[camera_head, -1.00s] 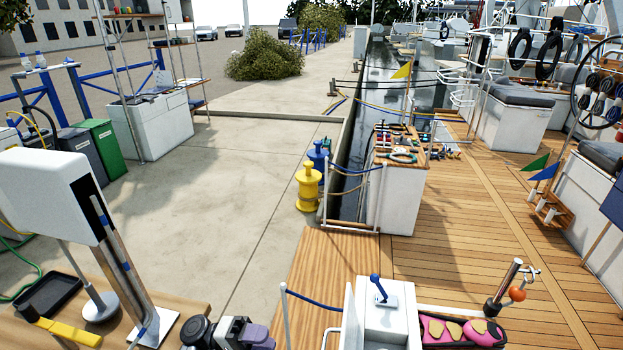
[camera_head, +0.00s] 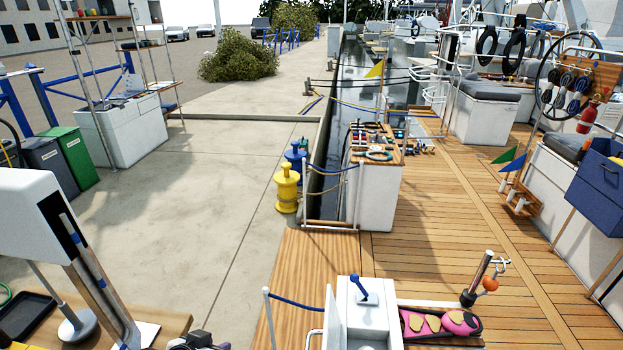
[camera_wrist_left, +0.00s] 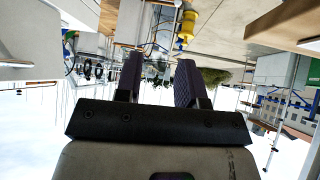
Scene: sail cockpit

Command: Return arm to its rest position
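My left gripper (camera_wrist_left: 158,62) shows in the left wrist view with its two dark, ridged fingers apart and nothing between them. In the head view only a small dark part of my left gripper (camera_head: 200,342) shows at the bottom edge, beside the wooden bench at the lower left. The wrist view is upside down, with sky below and the quay above. My right gripper is in neither view.
A white stand (camera_head: 45,215) rises from the wooden bench (camera_head: 172,326) at the lower left. A white box with a blue lever (camera_head: 362,290) stands at bottom centre, beside a pink-lined tray (camera_head: 410,336). Yellow bollard (camera_head: 287,190) and open quay (camera_head: 190,225) lie beyond.

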